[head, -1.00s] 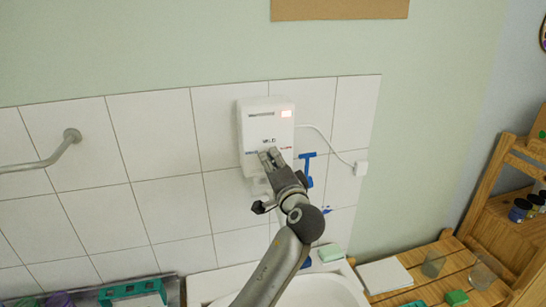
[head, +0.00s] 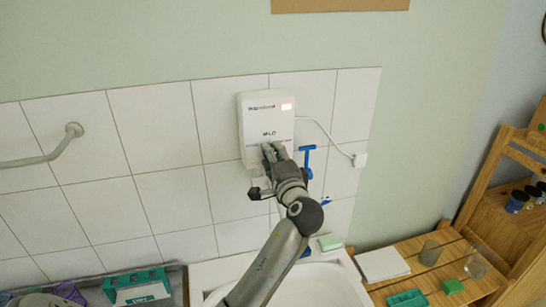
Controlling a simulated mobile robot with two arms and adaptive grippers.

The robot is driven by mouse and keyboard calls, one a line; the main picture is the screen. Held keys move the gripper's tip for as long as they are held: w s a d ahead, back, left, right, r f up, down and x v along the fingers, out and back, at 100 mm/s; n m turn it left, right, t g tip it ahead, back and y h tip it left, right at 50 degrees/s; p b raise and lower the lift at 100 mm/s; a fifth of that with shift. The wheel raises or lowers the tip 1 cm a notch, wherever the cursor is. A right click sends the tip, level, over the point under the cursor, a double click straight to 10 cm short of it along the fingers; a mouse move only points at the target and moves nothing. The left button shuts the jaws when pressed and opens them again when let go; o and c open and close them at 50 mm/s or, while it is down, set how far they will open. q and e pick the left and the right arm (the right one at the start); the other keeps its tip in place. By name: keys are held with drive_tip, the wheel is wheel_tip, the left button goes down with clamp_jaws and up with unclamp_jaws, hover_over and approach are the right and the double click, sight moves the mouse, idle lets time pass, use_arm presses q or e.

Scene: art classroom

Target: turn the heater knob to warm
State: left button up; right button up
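The white heater (head: 266,112) is a box on the tiled wall, with a red lit display at its upper right and a short dark label that looks like "MILD" on its front. My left gripper (head: 272,151) is at the heater's lower front, with its fingertips against or very close to it. The fingers and hand cover the knob, so I cannot see how it is turned or whether the fingers grip it. My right gripper is out of view.
A white cable runs from the heater to a wall socket (head: 360,160). A blue T-shaped tool (head: 308,161) hangs just right of my gripper. Below are a sink (head: 318,285) with a green soap (head: 329,241) and a wooden slatted table (head: 460,262). A grey rail (head: 45,157) is at left.

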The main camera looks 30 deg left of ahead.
use_arm(q)
drive_tip(key=o, duration=1)
drive_tip(key=shift+o, duration=0.2)
drive_tip(key=v, duration=1.2)
drive_tip(key=shift+f, duration=0.1)
